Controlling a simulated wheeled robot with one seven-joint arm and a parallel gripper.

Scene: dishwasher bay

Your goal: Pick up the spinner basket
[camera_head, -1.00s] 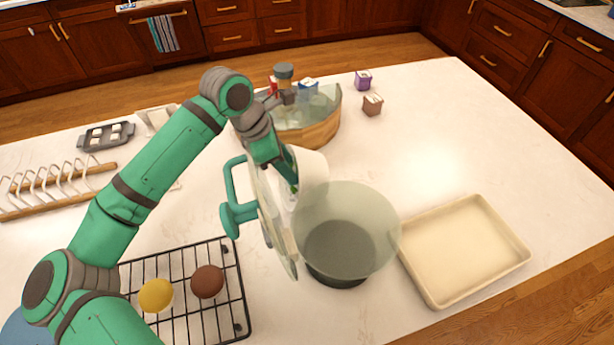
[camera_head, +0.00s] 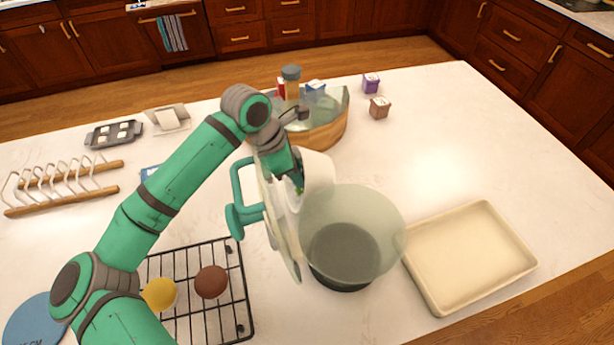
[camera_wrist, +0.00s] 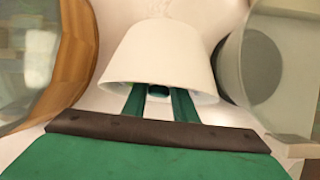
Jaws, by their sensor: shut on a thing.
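The spinner basket (camera_head: 320,172) looks like a plain white tapered tub, partly hidden by my wrist and the lid. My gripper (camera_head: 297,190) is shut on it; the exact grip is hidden. In the wrist view the basket (camera_wrist: 160,50) has its wide end towards me, and the green fingers (camera_wrist: 160,100) reach up into that end. The clear spinner bowl (camera_head: 350,225), with a dark base, stands just right of the basket; it also shows in the wrist view (camera_wrist: 288,60). The clear lid with a teal handle (camera_head: 247,205) stands steeply tilted in front of the basket.
A wooden-rimmed container (camera_head: 322,135) with bottles and boxes stands behind the basket. A cream tray (camera_head: 470,255) is at the right. A black rack (camera_head: 215,320) with yellow and brown items is at the front left. The counter's right back is mostly clear.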

